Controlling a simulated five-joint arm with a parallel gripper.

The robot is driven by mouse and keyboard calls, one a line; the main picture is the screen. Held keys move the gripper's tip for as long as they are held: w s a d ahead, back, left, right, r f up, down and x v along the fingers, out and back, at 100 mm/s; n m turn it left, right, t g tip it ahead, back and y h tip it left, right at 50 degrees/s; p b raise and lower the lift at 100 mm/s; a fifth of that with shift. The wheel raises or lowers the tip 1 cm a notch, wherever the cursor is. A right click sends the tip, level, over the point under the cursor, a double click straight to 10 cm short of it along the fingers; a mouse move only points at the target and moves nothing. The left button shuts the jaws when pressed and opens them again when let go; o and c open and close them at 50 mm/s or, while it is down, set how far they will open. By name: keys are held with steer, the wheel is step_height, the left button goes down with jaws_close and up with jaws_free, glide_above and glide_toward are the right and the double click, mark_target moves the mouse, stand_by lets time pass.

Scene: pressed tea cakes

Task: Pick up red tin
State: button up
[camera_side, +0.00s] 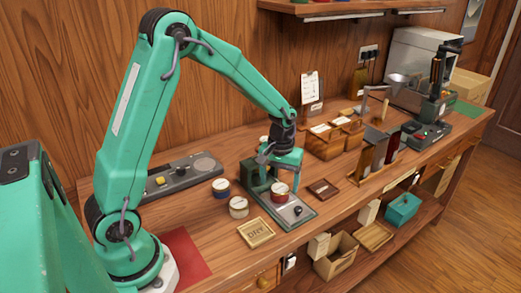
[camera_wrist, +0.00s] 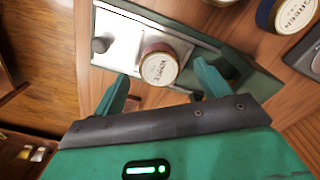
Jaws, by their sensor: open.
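The red tin (camera_side: 281,190) has a pale lid and sits on the metal plate of a green bench device (camera_side: 301,210). In the wrist view the tin (camera_wrist: 158,66) shows a cream lid with dark lettering and a dark red side. My gripper (camera_side: 281,170) is above the tin in the side view and hides part of it. In the wrist view my gripper's green fingers (camera_wrist: 162,76) are spread apart, with the tin showing between and just beyond their tips. The gripper is open and holds nothing; I cannot tell how far above the tin the tips are.
A blue tin (camera_side: 221,188) and a white tin (camera_side: 238,207) stand left of the device. A wooden DRY tray (camera_side: 256,233) lies in front. A grey console (camera_side: 178,178) is at the left. Wooden boxes (camera_side: 334,140) stand behind at the right.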

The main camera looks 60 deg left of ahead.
mark_target(280, 189)
steer(key=shift+f, duration=1.85)
steer(key=c, duration=1.1)
